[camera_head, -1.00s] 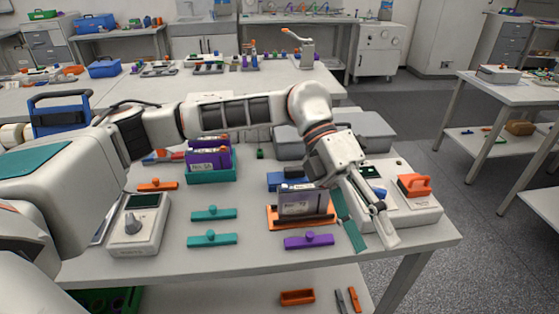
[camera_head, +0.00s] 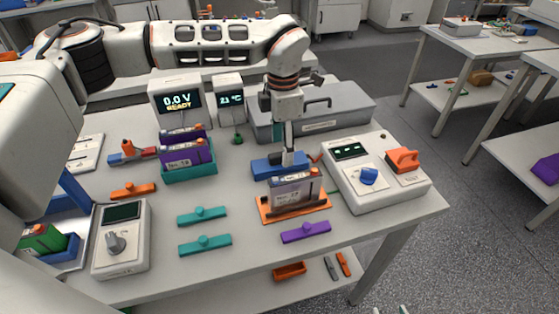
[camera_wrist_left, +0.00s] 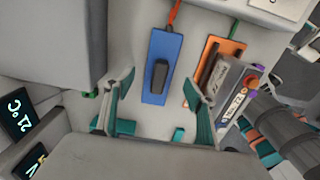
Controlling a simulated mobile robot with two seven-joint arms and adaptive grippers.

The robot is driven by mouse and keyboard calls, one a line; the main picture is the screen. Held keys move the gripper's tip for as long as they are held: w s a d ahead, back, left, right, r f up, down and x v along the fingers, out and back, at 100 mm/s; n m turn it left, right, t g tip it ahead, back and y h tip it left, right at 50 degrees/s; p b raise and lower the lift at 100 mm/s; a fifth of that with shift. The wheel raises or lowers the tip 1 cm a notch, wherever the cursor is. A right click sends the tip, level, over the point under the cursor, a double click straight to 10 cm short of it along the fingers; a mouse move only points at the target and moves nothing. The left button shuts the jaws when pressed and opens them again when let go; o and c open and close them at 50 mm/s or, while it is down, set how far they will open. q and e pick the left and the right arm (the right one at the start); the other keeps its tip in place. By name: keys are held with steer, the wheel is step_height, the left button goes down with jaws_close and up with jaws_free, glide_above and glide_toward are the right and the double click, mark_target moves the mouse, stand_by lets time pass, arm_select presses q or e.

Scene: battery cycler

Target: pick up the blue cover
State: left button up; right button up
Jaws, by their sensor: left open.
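The blue cover (camera_head: 268,168) lies flat on the table behind the orange holder (camera_head: 265,211). In the left wrist view the blue cover (camera_wrist_left: 169,45) is a long block with a dark raised handle (camera_wrist_left: 159,76). My left gripper (camera_head: 288,157) points down over the blue cover and partly hides it in the head view. In the left wrist view my left gripper (camera_wrist_left: 157,88) is open, with one finger on each side of the cover and nothing held. Whether the fingers touch it, I cannot tell. Tips of what looks like my right gripper (camera_head: 392,310) show at the bottom edge.
A battery cell (camera_head: 293,190) stands in the orange holder. A white device (camera_head: 372,185) with a blue knob is at the right. A grey case (camera_head: 330,125) stands behind the cover. Teal bars (camera_head: 202,215) and a purple bar (camera_head: 305,232) lie in front.

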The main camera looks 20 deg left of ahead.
mark_target(279, 154)
arm_select(q)
steer(key=f, duration=0.3)
steer(key=shift+s+a+f, duration=0.2)
steer(key=shift+a+f, duration=0.1)
steer(key=shift+f, duration=0.45)
steer(key=c, duration=1.3)
steer(key=shift+r, duration=0.15)
